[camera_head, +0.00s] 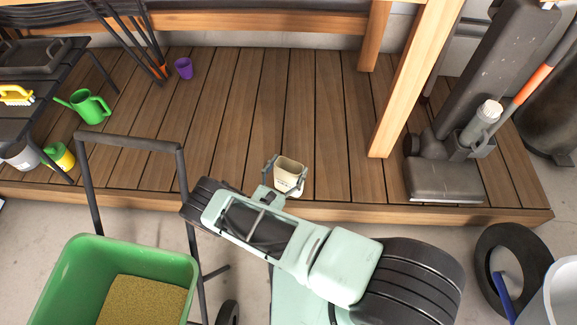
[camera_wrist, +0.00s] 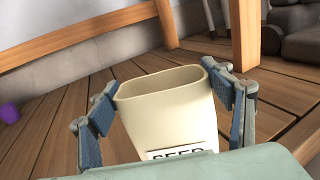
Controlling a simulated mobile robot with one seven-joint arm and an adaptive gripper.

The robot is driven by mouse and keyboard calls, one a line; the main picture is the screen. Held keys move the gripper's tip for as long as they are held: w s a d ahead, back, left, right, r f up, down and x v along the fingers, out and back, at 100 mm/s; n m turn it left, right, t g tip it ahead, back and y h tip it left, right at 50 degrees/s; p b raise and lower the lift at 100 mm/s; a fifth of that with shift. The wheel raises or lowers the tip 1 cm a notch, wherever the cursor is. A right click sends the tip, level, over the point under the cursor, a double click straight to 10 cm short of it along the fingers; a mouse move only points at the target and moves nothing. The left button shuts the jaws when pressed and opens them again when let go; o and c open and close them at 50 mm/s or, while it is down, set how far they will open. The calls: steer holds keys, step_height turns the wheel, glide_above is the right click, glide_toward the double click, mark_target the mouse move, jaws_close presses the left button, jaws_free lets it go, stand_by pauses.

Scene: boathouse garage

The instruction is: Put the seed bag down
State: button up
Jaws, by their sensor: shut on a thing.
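The seed bag (camera_head: 288,177) is a cream, open-topped bag. In the wrist view the seed bag (camera_wrist: 165,110) shows a white label with the word SEED, partly cut off by my own body at the bottom. My gripper (camera_head: 286,174) is shut on it, with one finger on each side; in the wrist view my gripper (camera_wrist: 165,108) has its pads against the bag's sides. The bag is upright or slightly tilted over the front part of the wooden deck (camera_head: 240,115). I cannot tell whether its hidden base touches the boards.
A wooden post (camera_head: 405,95) rises to the right of the bag. A vacuum cleaner (camera_head: 445,165) stands farther right. A purple cup (camera_head: 184,68) and a green watering can (camera_head: 88,106) are at left. A green cart (camera_head: 60,260) is front left. The middle deck is clear.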

steer(key=shift+f, duration=0.25)
steer(key=o, duration=1.8)
steer(key=v, duration=0.7)
steer(key=shift+s+a, duration=0.15)
steer(key=shift+s, duration=0.05)
jaws_close()
